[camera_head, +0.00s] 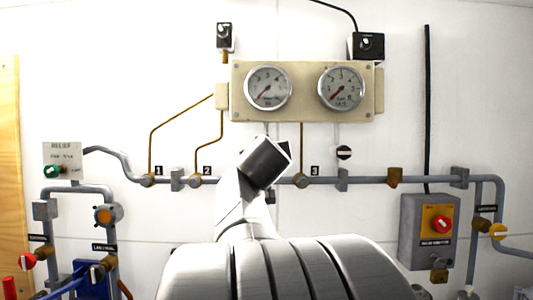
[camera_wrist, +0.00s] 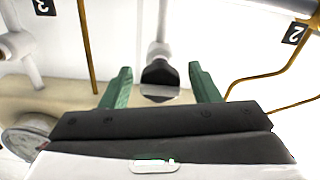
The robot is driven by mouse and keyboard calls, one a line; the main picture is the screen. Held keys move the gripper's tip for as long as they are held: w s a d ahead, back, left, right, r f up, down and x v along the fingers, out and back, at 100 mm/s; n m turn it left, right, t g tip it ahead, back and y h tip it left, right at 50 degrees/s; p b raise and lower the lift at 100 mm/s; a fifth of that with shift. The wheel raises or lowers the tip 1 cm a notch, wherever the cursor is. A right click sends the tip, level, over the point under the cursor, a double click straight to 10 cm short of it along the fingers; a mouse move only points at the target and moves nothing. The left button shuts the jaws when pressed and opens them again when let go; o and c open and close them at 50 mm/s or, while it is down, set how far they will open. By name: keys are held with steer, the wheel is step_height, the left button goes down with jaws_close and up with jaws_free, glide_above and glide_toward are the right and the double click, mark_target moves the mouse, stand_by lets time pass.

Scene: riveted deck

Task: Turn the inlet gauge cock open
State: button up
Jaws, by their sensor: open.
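A small black knob (camera_wrist: 160,72) on a pale stem sits between the two green fingers of my gripper (camera_wrist: 160,80) in the wrist view. It appears to be the cock under the left gauge (camera_head: 267,88), but no name plate is readable on it. The fingers are open, one on each side, with gaps to the knob. The knob's handle direction is unclear. In the head view my dark wrist (camera_head: 265,162) hides this spot and the fingers. A similar black cock with a white bar (camera_head: 344,152) hangs under the right gauge (camera_head: 341,87).
A grey pipe (camera_head: 368,180) runs across the wall below the gauges, with thin brass lines (camera_head: 150,145) rising from it. A grey box with a red knob (camera_head: 442,223) is at the right. Valves with red and orange handles crowd the lower left.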

steer(key=shift+c, duration=0.5)
steer(key=c, duration=0.9)
steer(key=shift+n, duration=0.3)
steer(key=n, duration=0.3)
steer(key=shift+n, duration=0.4)
steer(key=n, duration=0.4)
steer(key=shift+n, duration=0.3)
steer(key=n+p, duration=0.1)
steer(key=n, duration=0.3)
steer(key=shift+n+p, duration=0.45)
steer(key=shift+n, duration=2.05)
steer(key=shift+f, duration=0.1)
